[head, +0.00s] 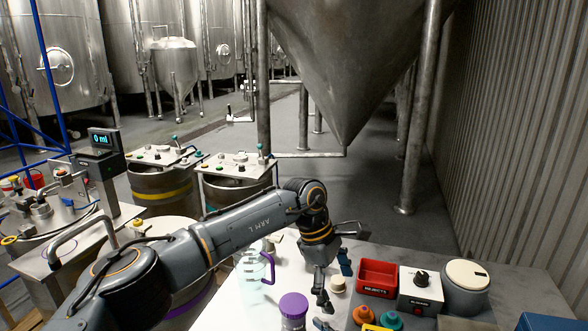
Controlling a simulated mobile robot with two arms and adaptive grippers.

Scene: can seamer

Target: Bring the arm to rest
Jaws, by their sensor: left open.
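My left arm reaches in from the left over the bench (222,318), bent at the wrist. My left gripper (331,291) points down above the bench, its fingers apart, and I see nothing held between them. A small tan round piece (338,285) shows right beside the fingers; I cannot tell whether they touch it. My right gripper is not in view.
A purple-lidded jar (293,306) and a clear jug with a purple handle (268,268) stand near the gripper. To the right are a red rejects bin (377,278), a control box (420,291) and a white-topped round unit (466,287). Steel drums and tanks stand behind.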

